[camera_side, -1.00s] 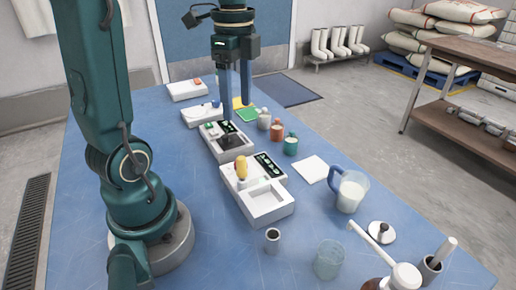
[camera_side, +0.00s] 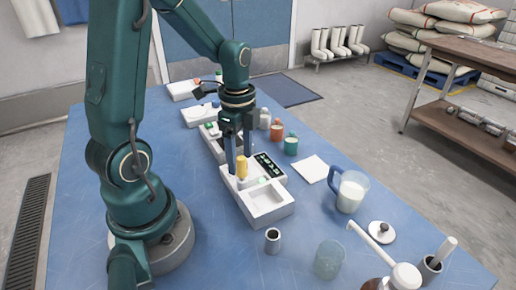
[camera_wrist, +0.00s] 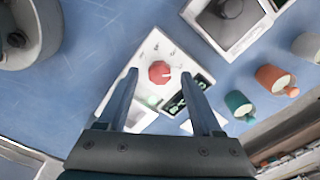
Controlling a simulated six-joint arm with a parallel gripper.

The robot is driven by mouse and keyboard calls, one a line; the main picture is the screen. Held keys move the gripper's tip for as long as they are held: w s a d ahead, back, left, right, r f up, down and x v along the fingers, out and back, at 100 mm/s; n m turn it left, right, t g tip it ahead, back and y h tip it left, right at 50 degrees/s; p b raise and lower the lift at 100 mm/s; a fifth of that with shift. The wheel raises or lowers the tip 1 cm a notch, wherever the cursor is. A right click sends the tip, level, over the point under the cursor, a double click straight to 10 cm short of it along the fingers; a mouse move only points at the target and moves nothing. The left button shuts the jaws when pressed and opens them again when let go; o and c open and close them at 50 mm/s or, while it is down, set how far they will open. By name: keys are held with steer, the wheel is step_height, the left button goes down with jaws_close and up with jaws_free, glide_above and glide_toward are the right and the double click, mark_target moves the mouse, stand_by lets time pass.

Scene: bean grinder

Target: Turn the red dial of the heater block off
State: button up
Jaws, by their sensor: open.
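The white heater block (camera_side: 268,212) lies near the middle of the table, with a dark display panel and a shallow recess. In the wrist view, its red faceted dial (camera_wrist: 160,71) with a white mark shows on the white block top (camera_wrist: 148,50). My gripper (camera_wrist: 160,74) is open, its fingertips on either side of the dial in that picture; contact cannot be told. I cannot tell whether this is the dial's side.
A second white block (camera_side: 212,143) stands just beyond. Orange (camera_side: 277,132) and teal (camera_side: 291,146) jars stand to the right. A white square (camera_side: 311,169), a milk jug (camera_side: 351,191), a glass (camera_side: 329,259) and a small metal cup (camera_side: 273,241) are nearer. The table's left side is clear.

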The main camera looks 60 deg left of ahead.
steer(key=shift+f, duration=0.3)
jaws_close()
